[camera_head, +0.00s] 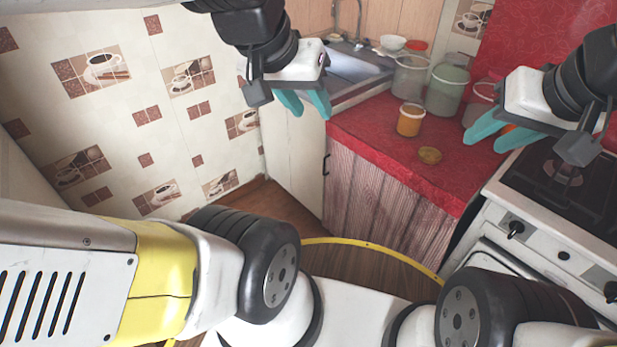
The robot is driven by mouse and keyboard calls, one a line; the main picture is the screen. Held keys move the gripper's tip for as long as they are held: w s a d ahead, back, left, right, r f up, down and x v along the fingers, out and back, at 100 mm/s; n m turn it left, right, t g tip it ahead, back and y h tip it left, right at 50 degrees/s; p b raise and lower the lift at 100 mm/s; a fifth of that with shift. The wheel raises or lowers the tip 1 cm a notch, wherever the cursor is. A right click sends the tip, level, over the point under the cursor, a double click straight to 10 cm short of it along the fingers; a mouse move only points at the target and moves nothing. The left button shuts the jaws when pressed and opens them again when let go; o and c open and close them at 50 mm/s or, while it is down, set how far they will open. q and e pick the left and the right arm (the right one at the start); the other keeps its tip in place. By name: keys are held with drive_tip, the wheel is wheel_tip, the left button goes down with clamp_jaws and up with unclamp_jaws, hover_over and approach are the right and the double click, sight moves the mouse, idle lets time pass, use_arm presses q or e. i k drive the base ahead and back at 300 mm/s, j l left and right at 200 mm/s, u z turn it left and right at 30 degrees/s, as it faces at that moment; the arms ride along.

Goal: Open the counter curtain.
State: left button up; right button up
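The counter curtain (385,218) has a reddish wood-plank pattern and hangs below the red countertop (372,137). It looks drawn across the front of the counter. My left gripper (306,106) is above and left of the curtain, in front of the sink, with its teal fingers apart and nothing visible between them. My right gripper (486,143) is over the right part of the counter near the stove, with its fingers apart. A small orange patch shows between its fingers and appears to lie behind them. Neither gripper touches the curtain.
On the counter stand an orange jar (410,120), large clear jars (446,92) and a flat brown item (430,155). A white stove (520,225) is right of the curtain. A white cabinet door (298,150) is left of it. Brown floor lies in front.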

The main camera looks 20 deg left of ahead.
sight(339, 159)
drive_tip(key=u, duration=0.35)
drive_tip(key=i+j+u, duration=0.15)
drive_tip(key=j+u, duration=0.25)
drive_tip(key=i+j+u, duration=0.25)
drive_tip(key=u, duration=0.2)
drive_tip(key=j, duration=0.1)
